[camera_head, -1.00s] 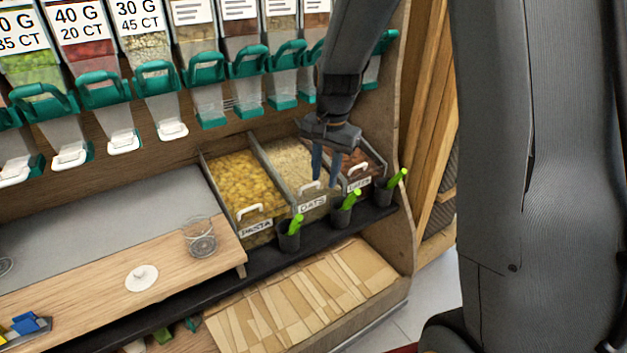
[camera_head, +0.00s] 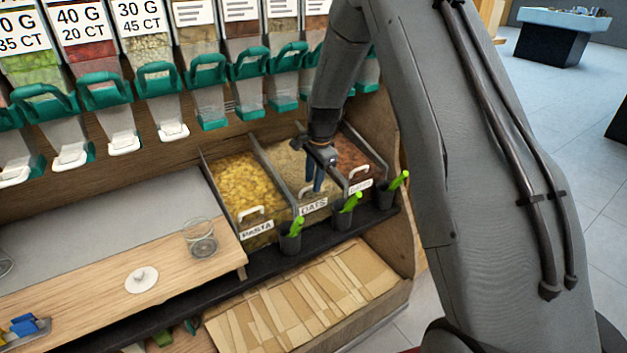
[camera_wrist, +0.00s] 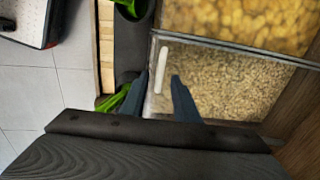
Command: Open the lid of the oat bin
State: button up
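The oat bin (camera_head: 313,206) is the middle of three bins, with an OATS label on its front. Its clear lid lies flat over the pale oats (camera_wrist: 232,84) and looks closed. The white lid handle (camera_wrist: 163,69) shows in the wrist view near the bin's front edge. My gripper (camera_head: 315,188) is over the front of the oat bin, fingers pointing down. In the wrist view its two fingers (camera_wrist: 160,79) are apart, with the handle's lower end appearing between them. Contact with the handle cannot be told. In the head view the fingers partly hide the handle.
The pasta bin (camera_head: 257,229) is to the left and another labelled bin (camera_head: 360,184) to the right. Black cups with green-handled tools (camera_head: 346,218) stand in front of the bins. Dispensers with teal handles (camera_head: 249,68) hang above. A glass (camera_head: 200,240) stands on the wooden counter.

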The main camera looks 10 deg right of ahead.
jog(key=shift+f, duration=0.25)
grip_shut()
